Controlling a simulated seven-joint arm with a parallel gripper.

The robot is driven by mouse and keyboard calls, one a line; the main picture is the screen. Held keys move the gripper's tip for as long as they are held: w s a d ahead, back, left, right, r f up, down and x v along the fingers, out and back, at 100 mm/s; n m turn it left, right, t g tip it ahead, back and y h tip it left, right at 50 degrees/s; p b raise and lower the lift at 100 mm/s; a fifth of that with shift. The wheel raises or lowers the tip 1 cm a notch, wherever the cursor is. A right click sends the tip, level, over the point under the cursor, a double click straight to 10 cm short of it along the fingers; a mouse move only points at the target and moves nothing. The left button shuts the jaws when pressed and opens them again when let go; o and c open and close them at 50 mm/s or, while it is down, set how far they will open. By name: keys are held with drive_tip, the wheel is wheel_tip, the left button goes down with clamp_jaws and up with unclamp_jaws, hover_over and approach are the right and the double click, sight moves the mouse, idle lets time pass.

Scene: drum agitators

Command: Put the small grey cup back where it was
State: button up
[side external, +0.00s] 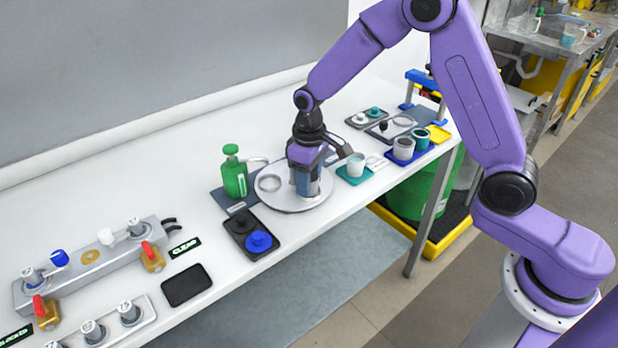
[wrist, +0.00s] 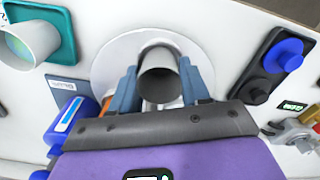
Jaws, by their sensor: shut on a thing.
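My gripper (wrist: 160,88) is shut on a small grey cup (wrist: 158,72), which stands between the two blue fingers with its dark open mouth facing the wrist camera. The cup is over a round pale plate (wrist: 112,58); I cannot tell whether it touches it. In the side view my gripper (side external: 306,182) is low over the same plate (side external: 299,207), and the held cup is mostly hidden. A second, pale grey cup (side external: 356,166) stands on a teal mat (side external: 346,178) right of the plate; it also shows in the wrist view (wrist: 32,42).
A green bottle (side external: 235,176) stands left of the plate. A black tray (side external: 239,224) with a blue knob (side external: 258,241) lies in front of it. More cups (side external: 403,150) stand on mats at the right. A valve manifold (side external: 95,262) fills the left.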

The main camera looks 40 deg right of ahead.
drive_tip(key=shift+f, duration=0.15)
drive_tip(key=o, duration=1)
drive_tip(key=shift+o, duration=0.2)
wheel_tip(320, 180, up, 12)
drive_tip(key=s+d+n, duration=0.2)
drive_tip(key=s, duration=0.8)
drive_tip(key=s+d+n, duration=0.3)
drive_tip(key=s, duration=0.8)
drive_tip(key=s+d+f+n, duration=0.1)
drive_tip(key=s+d+n, duration=0.1)
drive_tip(key=s, duration=0.9)
drive_tip(key=shift+d+n, duration=0.3)
drive_tip(key=shift+n, duration=0.2)
drive_tip(key=shift+w, duration=0.1)
